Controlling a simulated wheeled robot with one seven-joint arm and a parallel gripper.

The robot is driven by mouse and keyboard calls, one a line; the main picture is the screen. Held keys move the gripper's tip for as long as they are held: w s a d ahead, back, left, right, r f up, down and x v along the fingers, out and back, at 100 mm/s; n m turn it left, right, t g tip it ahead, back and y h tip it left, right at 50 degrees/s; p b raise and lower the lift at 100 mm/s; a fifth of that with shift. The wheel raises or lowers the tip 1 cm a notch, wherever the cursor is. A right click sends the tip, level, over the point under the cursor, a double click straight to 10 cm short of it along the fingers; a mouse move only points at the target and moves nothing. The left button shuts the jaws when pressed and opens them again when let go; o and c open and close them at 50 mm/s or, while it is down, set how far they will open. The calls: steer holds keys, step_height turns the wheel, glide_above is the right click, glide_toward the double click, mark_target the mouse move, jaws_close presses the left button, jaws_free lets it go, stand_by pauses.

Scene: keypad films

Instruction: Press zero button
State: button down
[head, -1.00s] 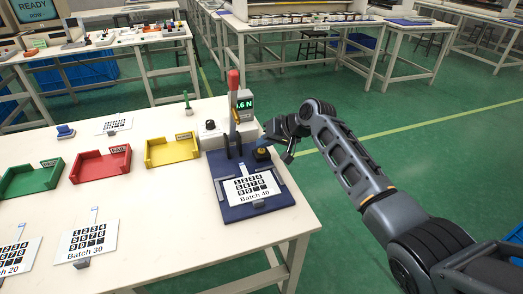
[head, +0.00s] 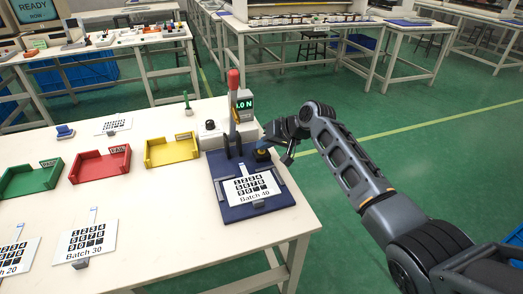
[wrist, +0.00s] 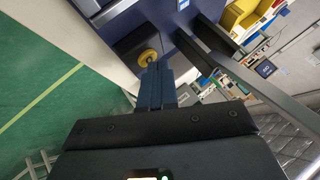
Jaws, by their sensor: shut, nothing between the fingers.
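A small black box with a round yellow button (wrist: 149,57) sits at the back right of the blue base plate (head: 230,212); no label on it can be read. In the head view the black box (head: 263,155) is partly covered by my fingertips. The gauge display (head: 245,104) is partly hidden and ends in ".0 N".
A lever stand with a red handle (head: 233,79) rises just left of the button. A keypad film marked Batch 40 (head: 250,188) lies on the base plate. Yellow (head: 172,151), red (head: 100,164) and green (head: 31,180) trays stand to the left.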

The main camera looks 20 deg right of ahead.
mark_target(265, 152)
steer(key=shift+r, duration=0.1)
steer(key=shift+r+p, duration=0.7)
step_height(265, 152, up, 5)
steer(key=p, duration=0.4)
stand_by(0.5)
